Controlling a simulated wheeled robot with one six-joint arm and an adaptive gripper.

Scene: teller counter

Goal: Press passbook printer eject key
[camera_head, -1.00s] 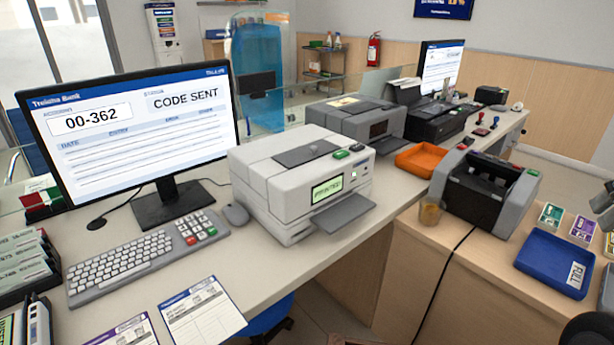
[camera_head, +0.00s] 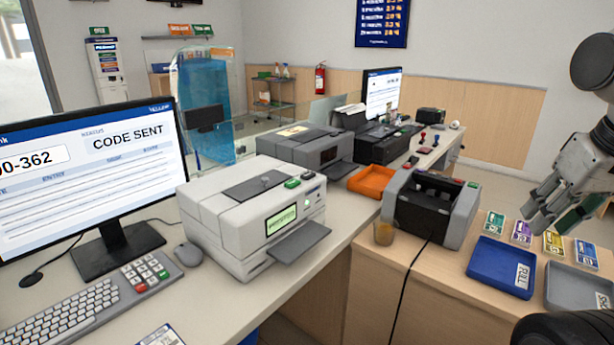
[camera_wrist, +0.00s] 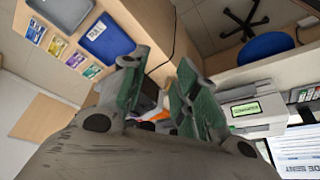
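The white passbook printer (camera_head: 240,215) stands on the counter left of centre in the head view. Its screen (camera_head: 281,220) is lit green with small dark text, too blurred to read surely. A green key (camera_head: 292,183) and a dark key (camera_head: 307,176) sit on its top front edge; I cannot read their labels. A grey tray sticks out at its front. The printer also shows at the right of the wrist view (camera_wrist: 250,120). My gripper (camera_head: 548,218) is at the far right, well away from the printer. In the wrist view its green-padded fingers (camera_wrist: 160,92) are apart, with nothing held.
A monitor (camera_head: 90,170) reading CODE SENT, keyboard (camera_head: 65,320) and mouse (camera_head: 188,254) are left of the printer.

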